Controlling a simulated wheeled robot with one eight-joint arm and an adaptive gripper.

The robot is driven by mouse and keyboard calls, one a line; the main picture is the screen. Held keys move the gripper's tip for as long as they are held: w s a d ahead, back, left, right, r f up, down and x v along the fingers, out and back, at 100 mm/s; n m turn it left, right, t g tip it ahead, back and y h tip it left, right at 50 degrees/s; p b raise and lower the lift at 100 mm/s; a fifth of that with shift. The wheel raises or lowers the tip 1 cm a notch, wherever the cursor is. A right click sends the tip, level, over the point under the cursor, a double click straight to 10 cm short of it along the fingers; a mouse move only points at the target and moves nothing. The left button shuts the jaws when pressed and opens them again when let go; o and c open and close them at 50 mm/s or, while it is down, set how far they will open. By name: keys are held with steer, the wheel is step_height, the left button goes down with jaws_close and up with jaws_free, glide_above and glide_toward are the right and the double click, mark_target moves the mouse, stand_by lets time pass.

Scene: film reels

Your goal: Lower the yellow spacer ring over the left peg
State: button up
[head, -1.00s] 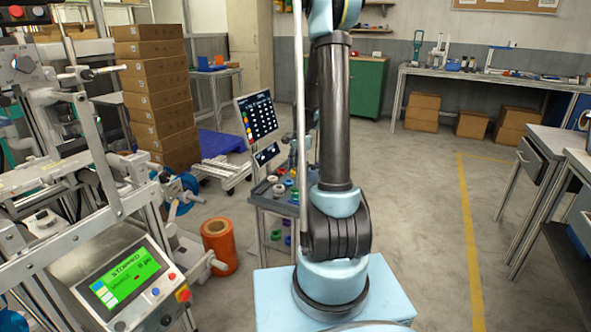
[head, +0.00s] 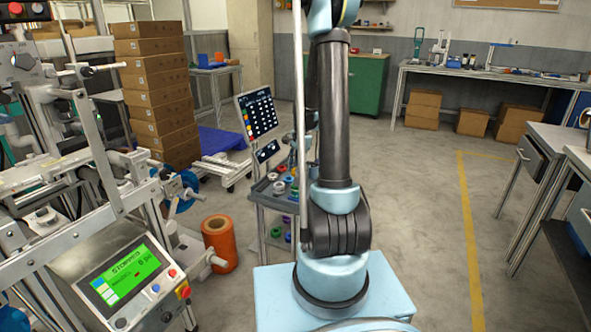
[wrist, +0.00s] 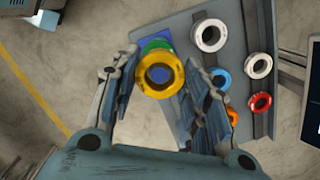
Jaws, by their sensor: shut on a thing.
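In the wrist view, the yellow spacer ring (wrist: 160,75) is between the two fingertips of my gripper (wrist: 160,70), which is shut on it from both sides. Its open hole faces the camera. A green ring (wrist: 156,45) shows partly behind the yellow ring, over a blue patch. I cannot make out the left peg; the ring and fingers cover much of that area. In the head view, my arm hides most of the gripper, and the yellow ring cannot be told apart there.
The grey cart (head: 261,199) carries several coloured rings. In the wrist view, two white rings (wrist: 209,36), a red ring (wrist: 260,103) and a blue ring (wrist: 221,79) lie right of the gripper; an orange one is partly hidden. A screen (head: 257,115) stands at the cart's back.

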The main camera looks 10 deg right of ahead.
steer(key=shift+f, duration=1.8)
stand_by(0.5)
steer(key=o, duration=1.2)
steer(key=shift+c, duration=0.2)
steer(key=shift+r, duration=0.1)
step_height(320, 180, up, 12)
steer(key=d, duration=0.1)
steer(key=shift+w+d+f, duration=0.15)
steer(key=shift+w+f, duration=0.05)
steer(key=shift+w, duration=0.1)
